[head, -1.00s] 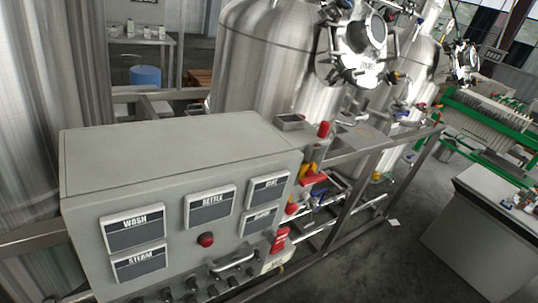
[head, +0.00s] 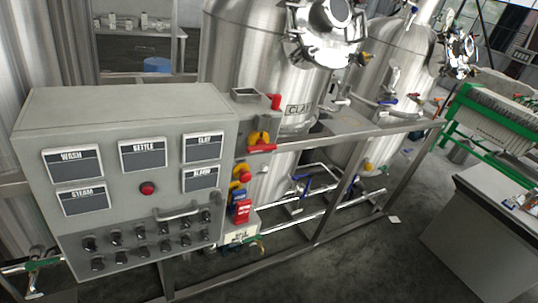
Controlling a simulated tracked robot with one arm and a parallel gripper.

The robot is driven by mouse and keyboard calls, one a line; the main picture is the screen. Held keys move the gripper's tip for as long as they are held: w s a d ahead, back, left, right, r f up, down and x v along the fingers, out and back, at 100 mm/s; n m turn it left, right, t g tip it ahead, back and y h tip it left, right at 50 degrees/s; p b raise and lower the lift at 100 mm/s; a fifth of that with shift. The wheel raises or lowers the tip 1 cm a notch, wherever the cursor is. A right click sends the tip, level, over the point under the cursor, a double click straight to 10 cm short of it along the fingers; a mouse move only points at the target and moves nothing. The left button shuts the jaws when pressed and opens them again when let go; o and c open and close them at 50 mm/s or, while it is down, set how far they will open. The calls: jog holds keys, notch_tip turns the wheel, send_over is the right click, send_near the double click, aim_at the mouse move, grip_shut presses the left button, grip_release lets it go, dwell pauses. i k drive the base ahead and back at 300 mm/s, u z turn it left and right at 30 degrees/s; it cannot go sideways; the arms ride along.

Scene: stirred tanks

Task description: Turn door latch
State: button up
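A round metal hatch door (head: 325,30) with clamps around its rim is on the front of the near steel tank (head: 245,60), at the top of the picture. A second round hatch (head: 460,55) is on the tank behind it, at the upper right. A red and yellow rotary handle (head: 262,142) is on the right side of the grey control cabinet (head: 125,105). I cannot tell which part is the door latch. My gripper is not in view, and nothing of it shows near any of these.
The cabinet's front carries labelled plates, a red button (head: 147,188), a bar handle (head: 178,213) and several black knobs. A metal pipe frame (head: 335,205) stands before the tanks. A grey bench (head: 490,225) is at the right.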

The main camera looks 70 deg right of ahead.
aim_at(217, 196)
jog(key=u, duration=0.05)
jog(key=k, duration=1.65)
jog(key=z, duration=1.1)
jog(key=i, duration=1.65)
